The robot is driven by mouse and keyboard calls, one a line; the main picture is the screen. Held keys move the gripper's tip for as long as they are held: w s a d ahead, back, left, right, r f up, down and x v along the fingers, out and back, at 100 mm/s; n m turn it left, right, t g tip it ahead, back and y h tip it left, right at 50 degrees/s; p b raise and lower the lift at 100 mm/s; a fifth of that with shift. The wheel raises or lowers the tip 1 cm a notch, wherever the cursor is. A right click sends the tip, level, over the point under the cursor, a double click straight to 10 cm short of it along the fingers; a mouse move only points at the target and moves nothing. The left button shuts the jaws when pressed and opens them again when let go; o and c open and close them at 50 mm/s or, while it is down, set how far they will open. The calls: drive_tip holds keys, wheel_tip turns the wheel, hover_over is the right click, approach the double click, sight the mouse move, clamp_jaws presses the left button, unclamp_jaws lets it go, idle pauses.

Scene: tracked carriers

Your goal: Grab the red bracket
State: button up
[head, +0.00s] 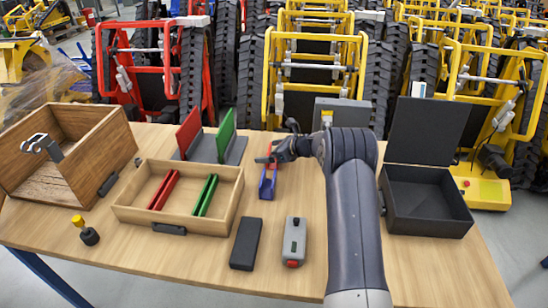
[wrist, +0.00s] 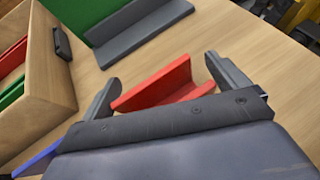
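A red L-shaped bracket (wrist: 158,85) lies on the table between the fingers of my gripper (wrist: 165,85) in the wrist view. The fingers are spread, one near each end of it; a small gap shows at the right finger, and contact at the left is unclear. In the head view my gripper (head: 272,157) hangs over the bracket, which shows only as a bit of red (head: 269,150). A blue bracket (head: 267,186) lies just in front of it; its edge also shows in the wrist view (wrist: 38,161).
A shallow wooden tray (head: 142,214) holds red and green pieces. Behind it, red and green panels stand on a grey base (head: 236,150). A wooden box (head: 112,150) stands left, an open black case (head: 430,218) right. A black block (head: 245,243) and grey device (head: 294,241) lie in front.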

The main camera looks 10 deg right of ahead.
drive_tip(key=c, duration=0.7)
drive_tip(key=shift+c, duration=0.3)
drive_tip(key=shift+r, duration=0.1)
